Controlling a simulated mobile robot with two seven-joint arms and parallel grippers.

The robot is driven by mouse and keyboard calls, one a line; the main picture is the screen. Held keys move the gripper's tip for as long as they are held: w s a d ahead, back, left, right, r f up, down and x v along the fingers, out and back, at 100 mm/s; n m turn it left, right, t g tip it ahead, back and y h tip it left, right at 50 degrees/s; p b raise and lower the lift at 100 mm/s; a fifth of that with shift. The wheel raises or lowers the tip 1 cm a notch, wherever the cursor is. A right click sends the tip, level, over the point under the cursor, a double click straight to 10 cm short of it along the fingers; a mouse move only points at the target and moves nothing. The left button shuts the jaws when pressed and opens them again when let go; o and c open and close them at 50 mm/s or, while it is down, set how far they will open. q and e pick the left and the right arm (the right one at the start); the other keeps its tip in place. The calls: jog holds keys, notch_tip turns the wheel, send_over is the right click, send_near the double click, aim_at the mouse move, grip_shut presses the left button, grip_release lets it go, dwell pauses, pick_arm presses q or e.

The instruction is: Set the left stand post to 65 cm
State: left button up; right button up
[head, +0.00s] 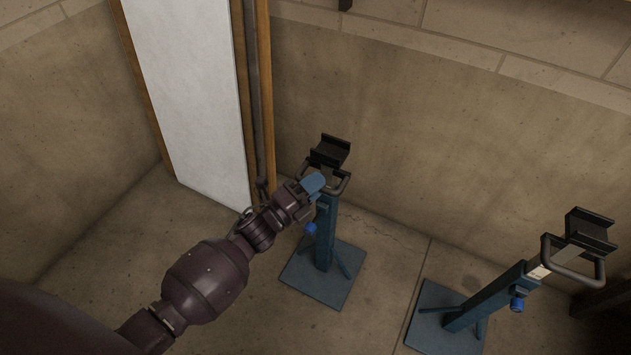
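The left stand (325,246) has a blue upright post on a square blue base plate (322,290). A black cradle (330,151) tops it, with a dark loop handle below and a blue knob (311,228) on the post's side. No height reading is legible. My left gripper (314,184) is at the top of this post, by the handle, and overlaps it in the picture. I cannot tell whether its fingers are closed on the handle. My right gripper is not in view.
A second blue stand (487,299) with a black cradle (580,232) stands at the right. A white panel (190,95) with wooden edges and a dark pipe (253,90) are against the wall behind. Concrete floor (375,258) is clear between the stands.

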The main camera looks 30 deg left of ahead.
pick_arm(q)
jog(key=o, duration=0.4)
jog(key=shift+f, duration=0.45)
jog(key=shift+o, duration=0.2)
jog(key=shift+r, duration=0.15)
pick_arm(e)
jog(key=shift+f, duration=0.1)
pick_arm(q)
jog(key=p+v, duration=0.1)
jog(key=v, duration=1)
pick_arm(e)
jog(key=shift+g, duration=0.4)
pick_arm(q)
jog(key=shift+r, duration=0.1)
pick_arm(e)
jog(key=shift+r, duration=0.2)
